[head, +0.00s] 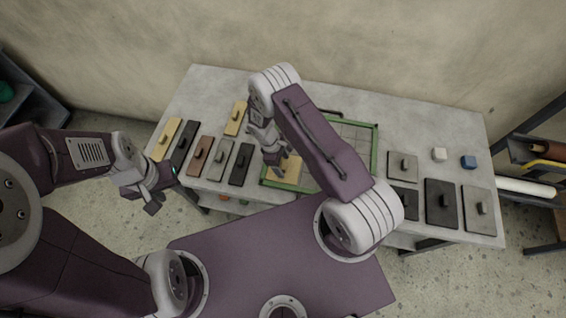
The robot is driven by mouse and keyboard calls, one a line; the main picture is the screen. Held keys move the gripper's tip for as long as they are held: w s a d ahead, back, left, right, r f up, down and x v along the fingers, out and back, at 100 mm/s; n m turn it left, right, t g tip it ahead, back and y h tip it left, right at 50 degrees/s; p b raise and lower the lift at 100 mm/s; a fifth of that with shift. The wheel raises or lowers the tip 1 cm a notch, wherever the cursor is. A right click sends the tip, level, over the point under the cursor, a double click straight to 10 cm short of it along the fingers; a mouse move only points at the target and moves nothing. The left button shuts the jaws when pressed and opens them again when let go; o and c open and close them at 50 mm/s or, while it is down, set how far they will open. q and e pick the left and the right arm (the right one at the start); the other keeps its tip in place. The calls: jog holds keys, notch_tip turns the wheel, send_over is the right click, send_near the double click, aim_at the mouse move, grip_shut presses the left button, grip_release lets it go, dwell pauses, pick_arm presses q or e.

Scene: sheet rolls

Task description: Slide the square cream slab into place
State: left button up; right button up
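The square cream slab (288,173) lies at the near left corner of the green-framed tray (376,152), inside the frame as far as I can see. My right gripper (277,163) is right over the slab, pointing down at it. Its fingers hide the slab's middle, and I cannot tell whether they are closed on a handle. My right forearm covers the middle of the tray. My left gripper (143,202) hangs off the left end of the table, its fingers apart and empty, away from the slab.
Grey (403,167) and black (441,203) slabs lie to the right, near a white cube (439,154) and a blue cube (468,162). The table's (215,82) back left is bare.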

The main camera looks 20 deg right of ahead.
jog(key=shift+r, duration=0.1)
jog(key=shift+w+r, duration=0.2)
jog(key=shift+r, duration=0.15)
jog(key=s+b+v, duration=0.1)
jog(key=b+v, duration=0.1)
jog(key=v, duration=0.6)
jog(key=shift+w+a, duration=0.15)
jog(key=shift+w, duration=0.2)
